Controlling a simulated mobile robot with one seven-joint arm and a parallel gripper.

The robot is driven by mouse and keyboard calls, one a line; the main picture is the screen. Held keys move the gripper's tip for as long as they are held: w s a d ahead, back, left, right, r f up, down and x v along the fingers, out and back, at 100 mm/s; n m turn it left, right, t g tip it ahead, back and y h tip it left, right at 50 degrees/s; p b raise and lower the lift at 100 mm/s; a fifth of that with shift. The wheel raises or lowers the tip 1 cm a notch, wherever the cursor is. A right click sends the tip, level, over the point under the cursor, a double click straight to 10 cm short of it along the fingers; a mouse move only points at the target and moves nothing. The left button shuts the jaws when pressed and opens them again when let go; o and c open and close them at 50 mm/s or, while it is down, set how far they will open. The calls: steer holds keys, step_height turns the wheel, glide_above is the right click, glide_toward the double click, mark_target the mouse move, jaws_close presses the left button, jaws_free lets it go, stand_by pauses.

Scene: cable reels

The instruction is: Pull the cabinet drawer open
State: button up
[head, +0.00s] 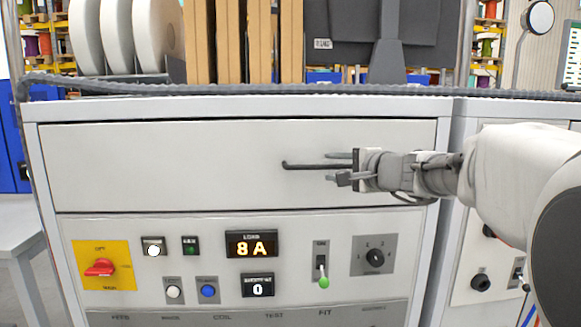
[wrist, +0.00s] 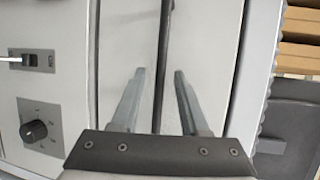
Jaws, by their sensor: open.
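The cabinet drawer (head: 150,165) has a wide pale grey front, and it looks closed, flush with the cabinet face. Its dark horizontal bar handle (head: 305,166) shows left of my gripper; the right part of the bar is hidden behind the gripper. My gripper (head: 330,167) comes in from the right and is open, with one finger above the bar and one below. In the wrist view the handle (wrist: 164,35) runs between the two open fingers (wrist: 159,72), with a gap on each side. I cannot tell how deep the bar sits between the fingers.
White reels (head: 155,35) and brown boards (head: 230,40) stand on the cabinet top. A grey table (head: 15,225) is at left.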

steer(key=shift+w+a+f, duration=0.1)
steer(key=shift+w+a, duration=0.1)
steer(key=shift+w, duration=0.35)
jaws_close()
stand_by(1.1)
